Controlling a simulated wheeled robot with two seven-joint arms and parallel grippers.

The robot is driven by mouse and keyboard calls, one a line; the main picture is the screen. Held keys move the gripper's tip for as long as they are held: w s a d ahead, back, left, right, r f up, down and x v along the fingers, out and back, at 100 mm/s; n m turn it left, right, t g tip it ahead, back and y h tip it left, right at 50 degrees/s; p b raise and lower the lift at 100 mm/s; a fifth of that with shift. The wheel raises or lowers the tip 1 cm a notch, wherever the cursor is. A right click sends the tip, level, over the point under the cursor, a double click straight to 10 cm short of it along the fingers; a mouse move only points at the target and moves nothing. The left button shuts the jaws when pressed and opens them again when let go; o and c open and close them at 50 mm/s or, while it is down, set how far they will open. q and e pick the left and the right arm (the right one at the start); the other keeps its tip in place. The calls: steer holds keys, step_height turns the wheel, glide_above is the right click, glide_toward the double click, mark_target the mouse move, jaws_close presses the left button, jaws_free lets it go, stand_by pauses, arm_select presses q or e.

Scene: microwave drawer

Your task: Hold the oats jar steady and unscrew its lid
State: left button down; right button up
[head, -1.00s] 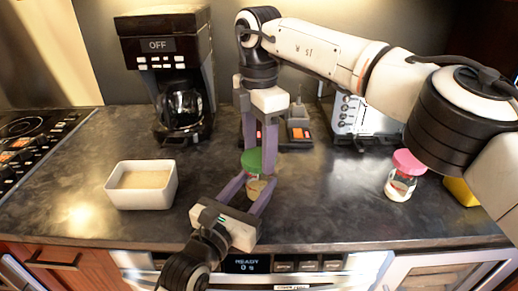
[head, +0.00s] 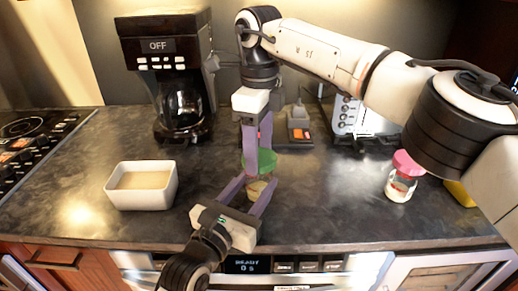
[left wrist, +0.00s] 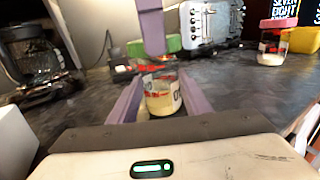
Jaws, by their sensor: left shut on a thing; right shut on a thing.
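The jar (head: 257,188) is clear with pale contents and a red-and-white label, too small to read. It stands on the counter and also shows in the left wrist view (left wrist: 163,95). My left gripper (head: 250,190) comes from the front and is shut around its body. The green lid (head: 265,160) is above the jar, held between the fingers of my right gripper (head: 258,165), which reaches down from above. In the left wrist view the lid (left wrist: 172,44) looks raised off the jar, with a small gap under it.
A white square bowl (head: 112,190) stands left of the jar. A coffee maker (head: 165,60) is behind it. A pink-lidded jar (head: 401,185) and a yellow object (head: 460,193) are at the right. A toaster (head: 350,118) stands at the back. The counter between bowl and jar is clear.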

steer(key=n, duration=0.4)
steer(key=shift+n, duration=0.3)
steer(key=n, duration=0.8)
steer(key=shift+n, duration=0.4)
steer(key=n, duration=0.4)
steer(key=shift+r, duration=0.2)
steer(key=shift+r, duration=0.95)
steer(key=shift+r, duration=0.1)
